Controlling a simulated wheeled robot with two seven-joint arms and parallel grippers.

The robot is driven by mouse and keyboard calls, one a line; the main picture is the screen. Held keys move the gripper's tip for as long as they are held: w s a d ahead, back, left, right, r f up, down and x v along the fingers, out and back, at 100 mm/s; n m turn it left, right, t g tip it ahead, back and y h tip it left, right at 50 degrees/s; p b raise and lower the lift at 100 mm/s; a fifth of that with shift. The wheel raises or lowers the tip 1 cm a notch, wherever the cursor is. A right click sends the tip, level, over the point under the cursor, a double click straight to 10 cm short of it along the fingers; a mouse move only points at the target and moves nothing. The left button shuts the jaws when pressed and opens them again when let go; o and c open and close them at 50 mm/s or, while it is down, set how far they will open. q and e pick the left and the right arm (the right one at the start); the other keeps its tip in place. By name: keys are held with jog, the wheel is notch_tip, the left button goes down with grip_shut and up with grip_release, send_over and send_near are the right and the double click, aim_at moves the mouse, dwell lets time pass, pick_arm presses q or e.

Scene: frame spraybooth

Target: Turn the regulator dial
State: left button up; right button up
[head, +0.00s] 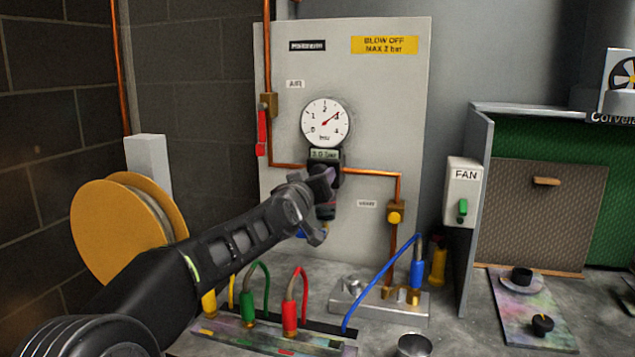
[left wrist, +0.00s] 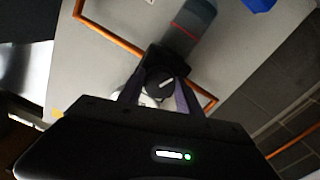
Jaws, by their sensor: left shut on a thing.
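The regulator (left wrist: 152,60) is a dark body mounted on the grey panel, below a round white gauge (head: 325,122). The gauge needle points up and right, near 3. My right gripper is in neither view.
A copper pipe (head: 385,173) runs across the panel (head: 385,100). Below stand coloured hose fittings (head: 290,315) and a metal cup (head: 414,346). A fan switch box (head: 462,190) is at right.

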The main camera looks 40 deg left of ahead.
pick_arm(q)
jog(key=n+b, duration=0.1)
jog(key=n, duration=1)
jog(key=shift+b, duration=0.4)
jog(key=o, duration=1.4)
jog(key=shift+c, duration=0.2)
jog(key=shift+d, duration=0.1)
jog(key=v, duration=0.7)
jog(key=shift+s, duration=0.4)
jog(key=shift+d, duration=0.1)
